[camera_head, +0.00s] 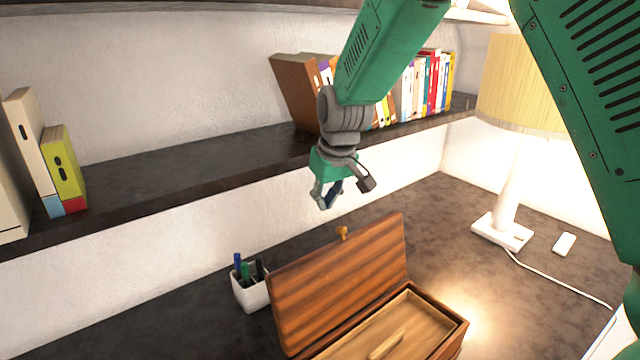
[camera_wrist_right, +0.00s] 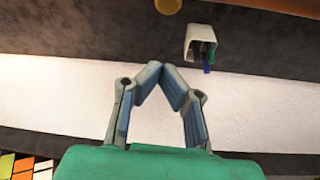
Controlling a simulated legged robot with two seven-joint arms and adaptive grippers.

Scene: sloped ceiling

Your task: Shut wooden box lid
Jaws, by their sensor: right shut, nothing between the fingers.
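The wooden box (camera_head: 440,325) stands open on the dark desk at the bottom of the head view. Its striped lid (camera_head: 345,280) is raised and tilted up along the back side, with a small yellow-orange knob (camera_head: 342,232) at its top edge. A light wooden piece (camera_head: 386,344) lies inside the box. My right gripper (camera_head: 328,204) hangs above and behind the lid, apart from it, in front of the shelf. In the right wrist view its fingertips (camera_wrist_right: 166,76) meet with nothing between them. The knob (camera_wrist_right: 168,6) shows at that view's top edge. My left gripper is not in view.
A white pen cup (camera_head: 250,290) with several pens stands left of the lid. A dark shelf (camera_head: 190,170) with books (camera_head: 425,85) runs along the wall behind. A lamp (camera_head: 505,200), its cord and a small white object (camera_head: 564,244) are at the right.

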